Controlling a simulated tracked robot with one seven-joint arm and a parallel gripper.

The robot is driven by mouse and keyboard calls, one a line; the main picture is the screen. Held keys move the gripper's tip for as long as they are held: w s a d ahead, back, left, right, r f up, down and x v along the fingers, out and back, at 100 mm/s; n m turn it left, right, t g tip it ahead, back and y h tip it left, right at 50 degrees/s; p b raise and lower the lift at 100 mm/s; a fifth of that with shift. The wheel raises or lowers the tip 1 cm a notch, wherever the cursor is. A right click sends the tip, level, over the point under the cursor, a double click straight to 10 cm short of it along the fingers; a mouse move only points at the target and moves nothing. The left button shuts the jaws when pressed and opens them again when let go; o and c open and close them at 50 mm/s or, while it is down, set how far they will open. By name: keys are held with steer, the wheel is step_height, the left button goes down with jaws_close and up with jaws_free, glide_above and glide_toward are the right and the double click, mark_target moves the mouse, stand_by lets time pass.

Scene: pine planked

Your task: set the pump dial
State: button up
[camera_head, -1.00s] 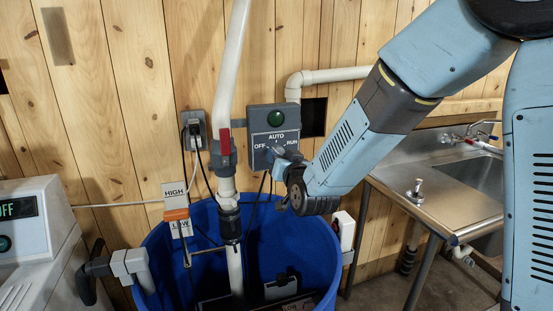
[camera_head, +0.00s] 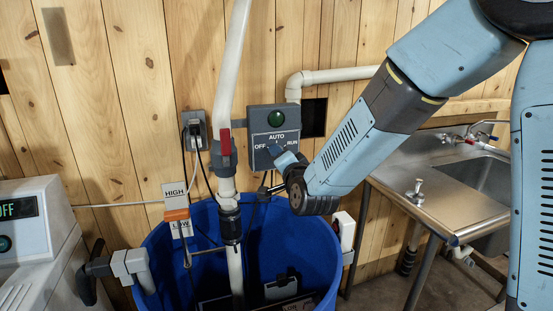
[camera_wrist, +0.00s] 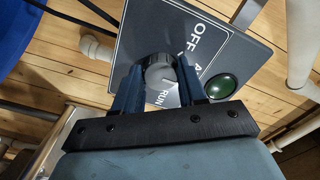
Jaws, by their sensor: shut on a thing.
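The pump control box (camera_head: 272,136) is a grey box on the plank wall, with a green lamp (camera_head: 275,118) at its top and the labels OFF, AUTO and RUN. The wrist view does not show the pointer clearly either.
A white pipe with a red-handled valve (camera_head: 226,142) runs just left of the box. A blue barrel (camera_head: 318,245) stands below, with a HIGH/LOW float marker (camera_head: 177,210). A steel sink (camera_head: 470,180) is at the right, and a grey machine (camera_head: 35,235) at the left.

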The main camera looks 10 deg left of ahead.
steer(key=shift+d+f+m, duration=0.1)
steer(key=shift+f+m, duration=0.1)
steer(key=shift+m, duration=0.1)
steer(key=o, duration=1.1)
steer(key=shift+r, duration=0.1)
